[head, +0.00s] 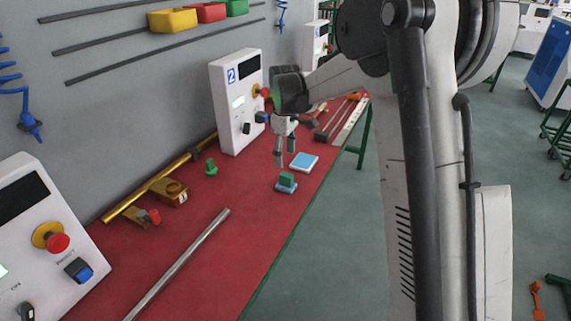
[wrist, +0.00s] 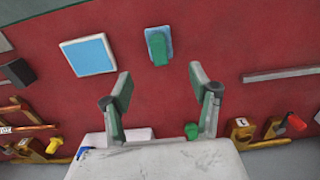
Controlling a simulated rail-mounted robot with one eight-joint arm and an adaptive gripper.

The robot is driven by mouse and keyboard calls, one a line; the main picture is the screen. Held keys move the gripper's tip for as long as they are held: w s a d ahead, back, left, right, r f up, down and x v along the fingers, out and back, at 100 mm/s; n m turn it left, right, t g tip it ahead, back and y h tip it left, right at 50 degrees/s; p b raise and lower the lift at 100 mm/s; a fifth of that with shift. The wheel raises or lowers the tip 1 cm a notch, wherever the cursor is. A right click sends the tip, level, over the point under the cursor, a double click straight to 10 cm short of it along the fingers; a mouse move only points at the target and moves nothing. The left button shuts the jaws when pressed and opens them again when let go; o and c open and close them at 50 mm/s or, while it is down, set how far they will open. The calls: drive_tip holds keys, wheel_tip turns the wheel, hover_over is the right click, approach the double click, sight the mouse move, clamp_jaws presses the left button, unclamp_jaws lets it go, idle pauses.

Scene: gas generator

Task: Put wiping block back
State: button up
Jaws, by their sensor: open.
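The wiping block (head: 287,182), a green handle on a light blue base, sits on the red bench top near its front edge. It also shows in the wrist view (wrist: 158,45), at the top centre, beyond the fingertips. A flat square blue pad with a white border (head: 304,162) lies apart from it, also seen in the wrist view (wrist: 88,53) to the block's left. My gripper (head: 285,156) is open and empty above the bench, close to the block and pad. In the wrist view, the two fingers (wrist: 160,77) are spread, with only red bench between them.
A small green piece (head: 211,167) and brass-coloured fixtures (head: 168,191) stand toward the wall. A metal rod (head: 180,262) lies on the near bench. White control box 2 (head: 237,102) stands at the back. Several tools (head: 340,118) lie at the far end.

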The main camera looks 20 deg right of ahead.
drive_tip(key=shift+s+r, duration=0.1)
drive_tip(key=shift+r, duration=0.2)
drive_tip(key=s+r+m+t, duration=0.2)
drive_tip(key=s+r, duration=0.4)
drive_tip(key=s, duration=0.2)
drive_tip(key=s+r+m+t, duration=0.1)
drive_tip(key=s+r+m, duration=0.2)
drive_tip(key=s+r, duration=0.45)
drive_tip(key=s+f+m+t, duration=0.2)
drive_tip(key=s, duration=0.8)
drive_tip(key=s+f+m+t, duration=0.2)
drive_tip(key=s, duration=0.8)
drive_tip(key=shift+d+f+m, duration=0.2)
drive_tip(key=shift+m, duration=0.2)
